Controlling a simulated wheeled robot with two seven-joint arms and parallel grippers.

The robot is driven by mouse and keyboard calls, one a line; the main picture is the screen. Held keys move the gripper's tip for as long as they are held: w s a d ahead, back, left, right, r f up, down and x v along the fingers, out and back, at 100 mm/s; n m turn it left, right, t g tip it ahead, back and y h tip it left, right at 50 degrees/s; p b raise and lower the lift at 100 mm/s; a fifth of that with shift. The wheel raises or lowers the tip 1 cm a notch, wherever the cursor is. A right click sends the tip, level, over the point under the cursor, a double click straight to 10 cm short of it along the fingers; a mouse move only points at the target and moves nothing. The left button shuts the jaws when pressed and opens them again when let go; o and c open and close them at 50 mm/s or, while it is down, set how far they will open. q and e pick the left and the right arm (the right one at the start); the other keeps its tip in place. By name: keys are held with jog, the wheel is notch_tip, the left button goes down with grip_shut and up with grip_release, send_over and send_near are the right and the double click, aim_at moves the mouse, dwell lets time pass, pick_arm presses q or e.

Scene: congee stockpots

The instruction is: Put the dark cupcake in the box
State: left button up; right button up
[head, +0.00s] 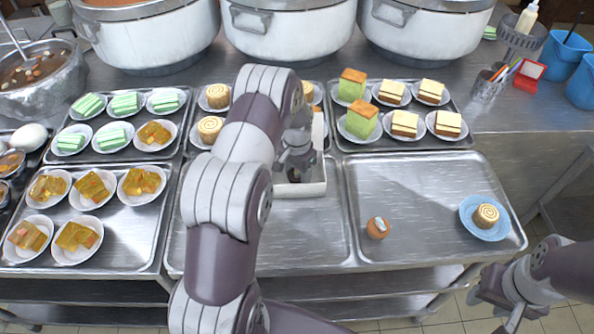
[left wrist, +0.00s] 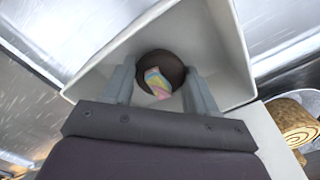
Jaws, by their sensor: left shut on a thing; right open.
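My left gripper (head: 295,170) points down at the white box (head: 312,188), which stands at the back of the middle tray. In the left wrist view the left gripper (left wrist: 160,82) is shut on the dark cupcake (left wrist: 153,62), a dark round one with a pastel pink, yellow and blue topping. The cupcake is between the fingers within the outline of the white box (left wrist: 225,45); I cannot tell whether it touches the bottom. In the head view my left arm and gripper hide the cupcake and part of the box. My right gripper (head: 492,304) is open and empty at the lower right.
A brown cupcake (head: 378,229) with a pale topping sits on the right front tray (head: 430,190). A swirl roll (head: 486,215) lies on a blue plate (head: 469,225) there. Plated cakes fill the back trays, with large stockpots (head: 290,32) behind. Free room lies around the brown cupcake.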

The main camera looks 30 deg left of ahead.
aim_at(299, 173)
pick_arm(q)
jog(key=shift+f, duration=0.15)
jog(key=o, duration=1)
jog(key=shift+o, duration=0.2)
jog(key=shift+r, duration=0.5)
notch_tip(299, 173, up, 12)
jog(key=d+b, duration=0.1)
jog(key=s+d+n, duration=0.1)
jog(key=s+d, duration=0.2)
jog(key=s, duration=0.3)
jog(key=s+d+r+t, duration=0.1)
jog(key=s+d, duration=0.3)
jog(key=s, duration=0.3)
jog(key=s+d+r+n, duration=0.1)
jog(key=s+d, duration=0.3)
jog(key=s, duration=0.3)
jog(key=shift+n, duration=0.3)
